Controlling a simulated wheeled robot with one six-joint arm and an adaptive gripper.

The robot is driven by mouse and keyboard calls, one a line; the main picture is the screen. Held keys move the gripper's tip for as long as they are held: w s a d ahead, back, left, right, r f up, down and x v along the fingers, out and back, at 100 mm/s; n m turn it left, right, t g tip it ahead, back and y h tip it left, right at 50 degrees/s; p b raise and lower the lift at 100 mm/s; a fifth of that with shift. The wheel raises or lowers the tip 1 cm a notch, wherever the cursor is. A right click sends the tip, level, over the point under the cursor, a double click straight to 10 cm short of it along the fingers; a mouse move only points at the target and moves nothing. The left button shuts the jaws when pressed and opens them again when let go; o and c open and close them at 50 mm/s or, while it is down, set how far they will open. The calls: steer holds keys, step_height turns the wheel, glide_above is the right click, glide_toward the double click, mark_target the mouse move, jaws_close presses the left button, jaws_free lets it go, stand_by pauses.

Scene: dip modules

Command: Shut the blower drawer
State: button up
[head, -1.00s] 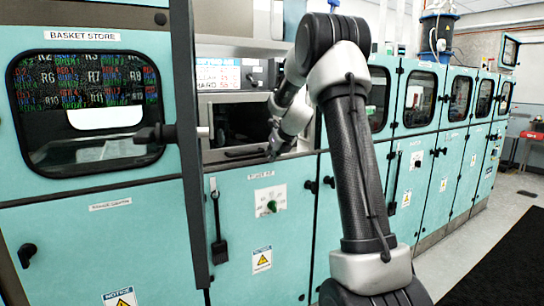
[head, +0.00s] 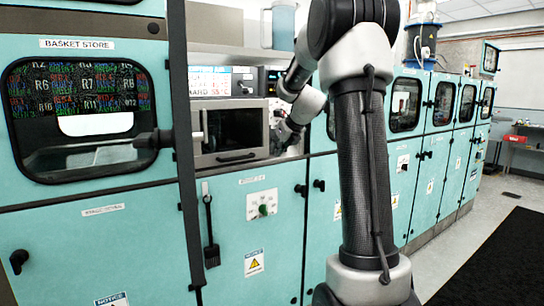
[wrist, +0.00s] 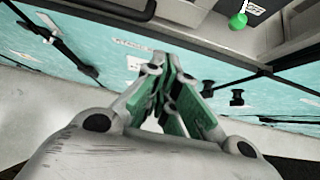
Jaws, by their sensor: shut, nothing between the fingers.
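A grey drawer front (head: 205,146) with a dark window and a black bar handle (head: 236,157) sits above the teal cabinets in the head view. I take it for the blower drawer; no readable label confirms this. It looks about level with its surround, but I cannot tell whether it is fully in. My gripper (head: 285,143) is beside its right edge, apart from the handle. In the wrist view my gripper (wrist: 172,78) has its green-padded fingers shut and empty, above the teal cabinet face. Contact with the drawer cannot be made out.
A dark upright post (head: 187,150) stands left of the drawer. Black latches (head: 310,188) stick out at right. The floor at right is open, with a black mat (head: 490,260).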

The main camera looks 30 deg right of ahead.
steer(key=o, duration=0.3)
steer(key=shift+s+a+r, duration=0.1)
steer(key=shift+a+r, duration=0.1)
steer(key=shift+a, duration=0.05)
steer(key=shift+o, duration=0.7)
steer(key=shift+w+a+f+n, duration=0.1)
steer(key=shift+a+n, duration=0.05)
steer(key=shift+a, duration=0.3)
steer(key=shift+w+a+f+n, duration=0.1)
steer(key=shift+a+n, duration=0.05)
steer(key=shift+a, duration=0.3)
steer(key=n+t, duration=0.7)
steer(key=n, duration=1.1)
glide_toward(240, 158)
steer(key=w, duration=0.3)
steer(key=shift+m, duration=0.3)
steer(key=w, duration=0.2)
steer(key=w+f, duration=0.1)
steer(key=w, duration=0.3)
steer(key=shift+w+a+f, duration=0.2)
steer(key=shift+f, duration=0.2)
steer(key=shift+w, duration=0.6)
jaws_close()
